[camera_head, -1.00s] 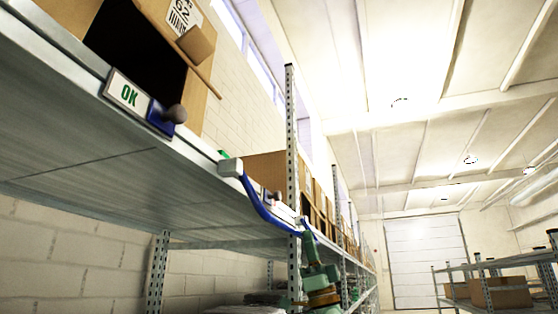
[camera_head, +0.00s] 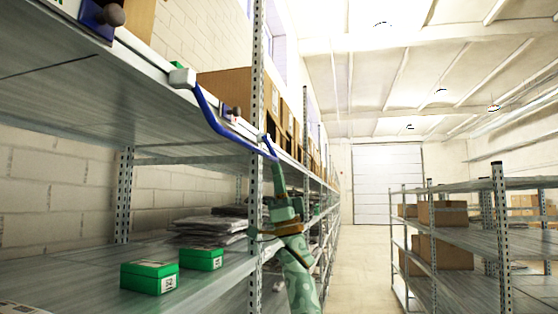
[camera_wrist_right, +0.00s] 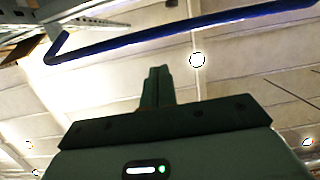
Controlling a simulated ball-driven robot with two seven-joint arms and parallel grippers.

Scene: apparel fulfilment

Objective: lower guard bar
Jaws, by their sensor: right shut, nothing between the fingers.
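The blue guard bar (camera_head: 220,127) runs along the front edge of the upper shelf, from a pale end bracket (camera_head: 182,78) to a bent far end near the upright post. Its middle hangs slightly below the shelf edge. My right gripper (camera_head: 278,168) is raised at the far end of the bar, its fingers shut and empty. In the right wrist view the shut fingers (camera_wrist_right: 158,72) point toward the bar (camera_wrist_right: 190,35), which crosses ahead of them with a visible gap in the picture. Whether they touch it, I cannot tell. My left gripper is out of view.
The upper shelf (camera_head: 90,100) holds cardboard boxes (camera_head: 225,88). Two green boxes (camera_head: 150,276) and stacked grey packets (camera_head: 208,232) lie on the lower shelf. A perforated post (camera_head: 256,100) stands beside my right arm. The aisle (camera_head: 365,265) is clear, with another rack (camera_head: 460,235) to the right.

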